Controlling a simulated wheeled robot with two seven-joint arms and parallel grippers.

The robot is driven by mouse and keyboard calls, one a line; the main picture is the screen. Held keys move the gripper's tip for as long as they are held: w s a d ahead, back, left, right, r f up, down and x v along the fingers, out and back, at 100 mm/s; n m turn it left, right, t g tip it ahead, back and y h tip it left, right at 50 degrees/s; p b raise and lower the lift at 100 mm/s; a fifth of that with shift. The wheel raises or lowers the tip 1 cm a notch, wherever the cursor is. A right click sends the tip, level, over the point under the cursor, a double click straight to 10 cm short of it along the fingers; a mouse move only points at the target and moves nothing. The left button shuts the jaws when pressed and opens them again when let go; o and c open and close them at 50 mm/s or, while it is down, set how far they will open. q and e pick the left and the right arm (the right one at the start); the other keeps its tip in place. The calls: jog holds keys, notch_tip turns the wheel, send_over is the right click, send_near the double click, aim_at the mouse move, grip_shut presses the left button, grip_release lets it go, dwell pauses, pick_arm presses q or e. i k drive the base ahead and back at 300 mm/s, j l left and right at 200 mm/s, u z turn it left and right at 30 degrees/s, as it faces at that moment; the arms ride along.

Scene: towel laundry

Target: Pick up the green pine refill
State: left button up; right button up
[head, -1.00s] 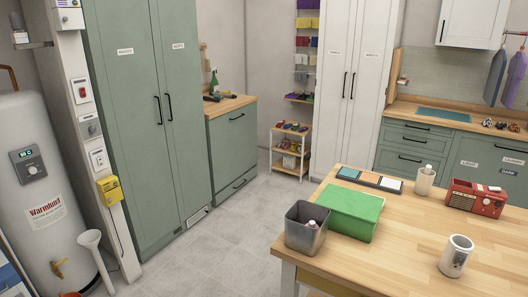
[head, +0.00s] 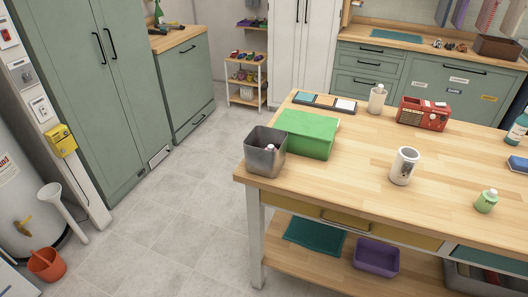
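A small light-green bottle (head: 485,202), which looks like the green pine refill, stands upright near the right front part of the wooden table (head: 350,170). Its label is too small to read. A teal bottle (head: 517,128) with a pale label is partly cut off at the right edge. Neither of my grippers shows in the head view.
On the table are a grey metal bin (head: 265,155), a green box (head: 308,133), a white canister (head: 404,166), a white bottle (head: 377,98), a red radio (head: 424,114) and a blue item (head: 520,166). Open floor (head: 180,220) lies left of the table.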

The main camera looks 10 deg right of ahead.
aim_at(486, 200)
jog(key=z, duration=1.95)
jog(key=i+l, duration=0.1)
jog(key=l, duration=0.25)
jog(key=i+l+z, duration=0.1)
jog(key=l, duration=0.2)
jog(key=i+l, duration=0.15)
jog(key=l, duration=0.2)
jog(key=i+l+z, duration=0.15)
jog(key=l, duration=0.2)
